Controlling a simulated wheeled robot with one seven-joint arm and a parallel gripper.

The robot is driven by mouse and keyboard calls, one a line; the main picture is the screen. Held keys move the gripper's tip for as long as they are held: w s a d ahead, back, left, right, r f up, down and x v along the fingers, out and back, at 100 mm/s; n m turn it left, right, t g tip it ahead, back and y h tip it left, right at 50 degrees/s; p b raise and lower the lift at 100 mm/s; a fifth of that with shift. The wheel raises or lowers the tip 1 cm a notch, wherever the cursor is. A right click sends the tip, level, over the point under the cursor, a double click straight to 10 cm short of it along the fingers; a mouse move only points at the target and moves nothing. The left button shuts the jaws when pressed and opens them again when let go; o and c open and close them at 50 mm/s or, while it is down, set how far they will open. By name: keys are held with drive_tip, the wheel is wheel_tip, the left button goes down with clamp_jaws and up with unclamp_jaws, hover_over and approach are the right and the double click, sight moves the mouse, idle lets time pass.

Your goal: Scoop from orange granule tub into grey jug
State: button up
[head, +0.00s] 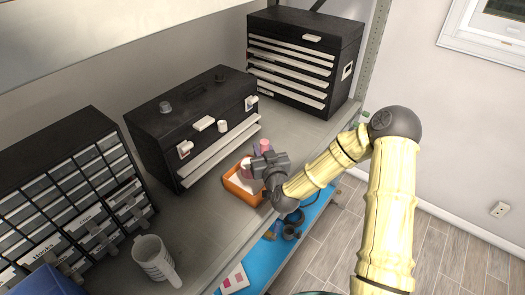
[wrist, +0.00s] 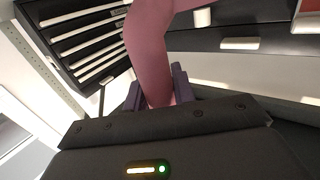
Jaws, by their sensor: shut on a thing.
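The orange tub (head: 230,184) sits on the grey shelf near its front edge, with pale contents showing inside. My gripper (head: 262,153) is above the tub's right side. It is shut on a pink scoop (head: 247,168), whose lower part reaches down over or into the tub; I cannot tell whether it touches the contents. In the wrist view, the pink scoop (wrist: 150,45) rises from between the purple fingers of my gripper (wrist: 158,88), and its far end is out of frame. The light grey jug (head: 150,255) stands upright on the shelf at lower left, handle toward the front.
Black toolboxes (head: 190,115) (head: 310,50) stand behind the tub, and a drawer cabinet (head: 70,195) is at left. A blue bin (head: 48,283) is beside the jug. A blue lower shelf (head: 262,258) holds small items. The shelf between tub and jug is clear.

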wheel_tip(320, 180, up, 8)
drive_tip(key=p, duration=0.3)
drive_tip(key=shift+f+m, duration=0.25)
drive_tip(key=shift+m, duration=0.05)
idle(0.4)
drive_tip(key=o, duration=0.5)
drive_tip(key=c, duration=0.5)
drive_tip(key=shift+f, duration=0.1)
